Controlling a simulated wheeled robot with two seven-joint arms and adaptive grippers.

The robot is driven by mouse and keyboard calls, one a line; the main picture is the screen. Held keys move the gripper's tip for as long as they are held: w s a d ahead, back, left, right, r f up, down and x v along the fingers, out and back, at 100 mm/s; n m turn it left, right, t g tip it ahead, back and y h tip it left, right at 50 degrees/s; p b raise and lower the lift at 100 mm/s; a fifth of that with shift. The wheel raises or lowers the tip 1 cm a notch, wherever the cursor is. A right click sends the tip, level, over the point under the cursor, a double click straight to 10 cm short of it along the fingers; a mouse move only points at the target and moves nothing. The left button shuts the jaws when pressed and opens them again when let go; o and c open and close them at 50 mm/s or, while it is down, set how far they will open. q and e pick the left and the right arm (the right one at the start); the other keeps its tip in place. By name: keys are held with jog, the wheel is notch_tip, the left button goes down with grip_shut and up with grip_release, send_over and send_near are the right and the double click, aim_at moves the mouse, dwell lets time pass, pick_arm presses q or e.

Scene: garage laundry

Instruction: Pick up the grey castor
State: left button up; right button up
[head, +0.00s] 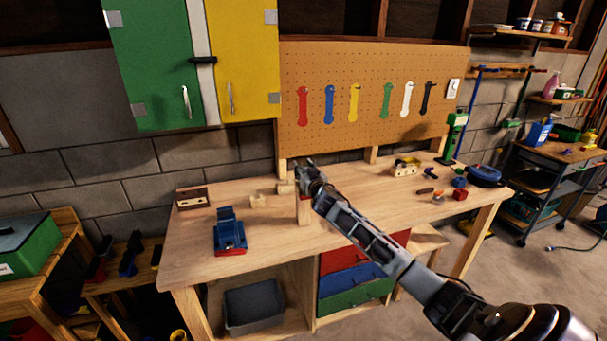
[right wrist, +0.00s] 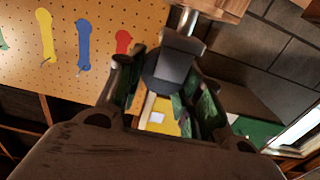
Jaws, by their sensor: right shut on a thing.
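The grey castor (right wrist: 182,46) shows in the right wrist view, with a dark round wheel, a grey housing and a shiny metal stem. My right gripper (right wrist: 168,88) is shut on it, with the wheel end between the green-lit fingers. The stem points to a wooden piece (right wrist: 218,7) at the top edge; I cannot tell whether they touch. In the head view my right gripper (head: 304,168) is over the back middle of the workbench (head: 262,240), and the castor cannot be told apart from it. My left gripper is not in view.
A blue and red vice-like tool (head: 229,234) stands on the bench at left, near a wooden box (head: 193,197). Wooden blocks (head: 266,201) lie beside the gripper. Small coloured parts lie at right. A pegboard (head: 370,90) rises behind. The bench front is mostly clear.

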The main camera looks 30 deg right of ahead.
notch_tip(320, 180, up, 8)
jog(key=shift+r, duration=0.15)
dwell(0.3)
jog(key=shift+s, duration=0.1)
dwell(0.5)
